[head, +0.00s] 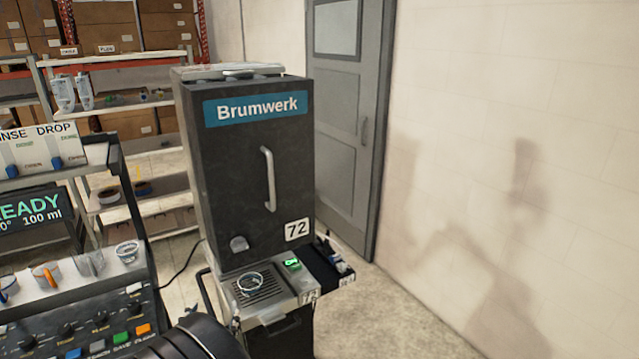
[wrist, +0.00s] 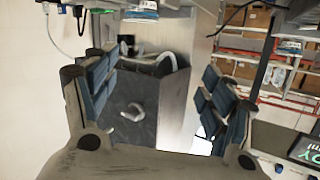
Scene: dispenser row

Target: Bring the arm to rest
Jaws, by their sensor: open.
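My gripper (wrist: 158,75) shows in the wrist view with its two fingers spread wide and blue pads facing each other. It is open and nothing is between the fingers. Behind the gap is a dark grey box (wrist: 150,105) with pale curved parts on it, apart from the fingers as far as I can tell. In the head view only a black rounded part of my arm (head: 195,340) shows at the bottom edge. The gripper is out of that view.
A dark Brumwerk machine (head: 245,175) with a handle stands at centre, a drip grille (head: 262,284) below. To its left is a dispenser station (head: 95,265) with several cups. Shelves (head: 130,100) stand behind. A grey door (head: 340,120) and bare wall (head: 510,150) are at right.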

